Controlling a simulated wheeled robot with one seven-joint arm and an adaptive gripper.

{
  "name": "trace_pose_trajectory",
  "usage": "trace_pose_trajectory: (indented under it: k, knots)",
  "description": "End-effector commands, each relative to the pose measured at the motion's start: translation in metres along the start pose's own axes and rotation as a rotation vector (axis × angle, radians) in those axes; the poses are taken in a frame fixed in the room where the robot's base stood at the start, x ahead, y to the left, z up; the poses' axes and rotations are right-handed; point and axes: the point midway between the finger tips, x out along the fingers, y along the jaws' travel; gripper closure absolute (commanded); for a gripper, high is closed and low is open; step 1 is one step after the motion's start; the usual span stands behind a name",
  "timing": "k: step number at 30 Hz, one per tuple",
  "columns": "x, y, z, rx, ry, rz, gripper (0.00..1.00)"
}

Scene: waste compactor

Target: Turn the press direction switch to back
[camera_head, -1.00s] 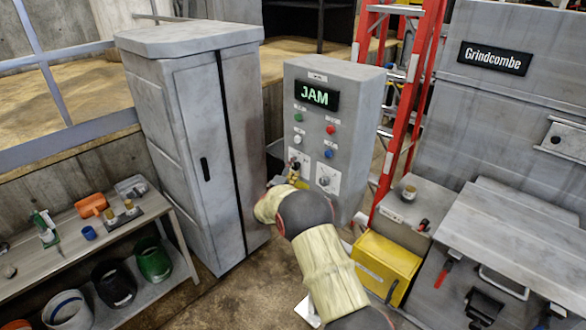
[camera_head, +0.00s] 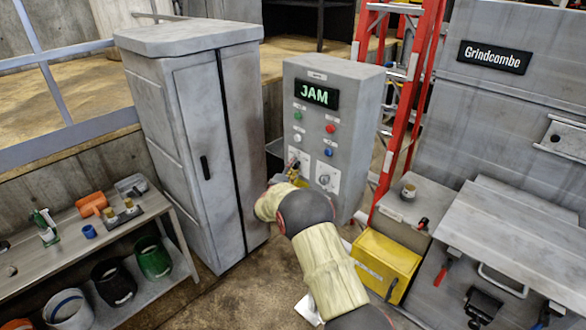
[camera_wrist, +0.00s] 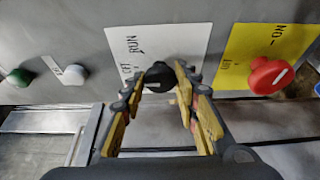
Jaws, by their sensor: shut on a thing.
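The grey control panel (camera_head: 341,115) stands upright in the middle of the head view, with a lit screen reading JAM. Low on its front are two white switch plates, one with a grey knob (camera_head: 325,179). My gripper (camera_head: 295,170) is at the left plate, partly hidden by my arm. In the wrist view, my gripper (camera_wrist: 160,80) has its yellow-padded fingers on both sides of a black knob (camera_wrist: 158,74) and is shut on it. The knob sits on a white plate (camera_wrist: 180,42) with turned lettering that includes RUN; the other words are too small to read.
In the wrist view, a red knob (camera_wrist: 268,75) on a yellow plate (camera_wrist: 240,50) is right of the fingers. A tall grey cabinet (camera_head: 190,130) stands left of the panel. A red ladder (camera_head: 415,100) and a yellow box (camera_head: 385,262) are at its right.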

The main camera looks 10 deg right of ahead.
Motion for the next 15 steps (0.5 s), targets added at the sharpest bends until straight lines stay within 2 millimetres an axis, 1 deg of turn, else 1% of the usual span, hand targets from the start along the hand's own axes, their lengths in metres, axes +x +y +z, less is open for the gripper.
trace_pose_trajectory:
  k: [1, 3, 10, 15]
  knots:
    - [-0.0003, -0.0016, 0.0002, -0.001, 0.000, -0.002, 0.91]
    - [-0.0003, -0.0018, 0.0002, -0.001, 0.000, -0.002, 0.95]
    - [-0.0003, -0.0019, 0.0001, -0.018, 0.001, -0.009, 0.95]
    - [-0.0003, -0.0027, 0.0001, -0.078, 0.000, -0.035, 0.95]
